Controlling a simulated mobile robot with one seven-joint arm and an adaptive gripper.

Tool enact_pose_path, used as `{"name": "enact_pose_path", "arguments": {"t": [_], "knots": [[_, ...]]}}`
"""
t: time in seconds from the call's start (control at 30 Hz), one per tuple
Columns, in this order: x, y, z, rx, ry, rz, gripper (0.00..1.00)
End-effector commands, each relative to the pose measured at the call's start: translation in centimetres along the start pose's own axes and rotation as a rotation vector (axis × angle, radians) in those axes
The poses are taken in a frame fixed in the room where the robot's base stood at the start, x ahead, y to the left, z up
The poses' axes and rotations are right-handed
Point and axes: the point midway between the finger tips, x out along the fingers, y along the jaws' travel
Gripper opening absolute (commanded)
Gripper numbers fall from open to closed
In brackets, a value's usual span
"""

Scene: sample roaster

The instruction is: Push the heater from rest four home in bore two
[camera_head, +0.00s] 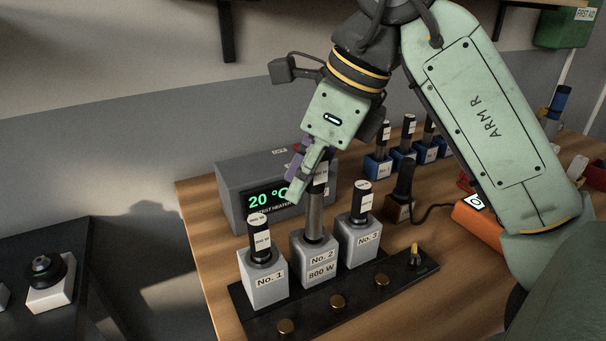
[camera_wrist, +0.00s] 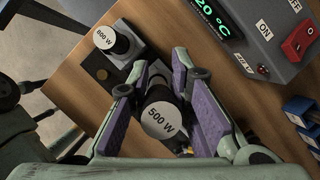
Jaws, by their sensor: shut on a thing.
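My gripper (camera_head: 309,178) is shut on the head of a heater (camera_head: 315,213) above the grey No. 2 block (camera_head: 313,259), whose lower label reads 800 W. The heater's bare metal shaft stands upright, with its lower end at the bore and a long length showing above the block. In the wrist view the heater's cap (camera_wrist: 160,121) reads 500 W and lies between the purple pads of my gripper (camera_wrist: 162,98). The jaws hide part of its head in the head view.
Blocks No. 1 (camera_head: 262,280) and No. 3 (camera_head: 357,241) flank it, each holding a black-headed heater. A grey meter (camera_head: 232,200) showing 20 °C stands close behind. Several blue rests (camera_head: 378,165) with heaters stand at the back right.

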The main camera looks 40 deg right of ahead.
Motion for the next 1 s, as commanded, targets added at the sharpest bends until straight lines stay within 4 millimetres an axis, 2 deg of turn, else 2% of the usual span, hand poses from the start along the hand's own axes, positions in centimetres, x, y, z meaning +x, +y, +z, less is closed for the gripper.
{"name": "enact_pose_path", "arguments": {"t": [1.0], "knots": [[3.0,0.1,-1.2,0.000,0.000,0.000,0.00]]}}
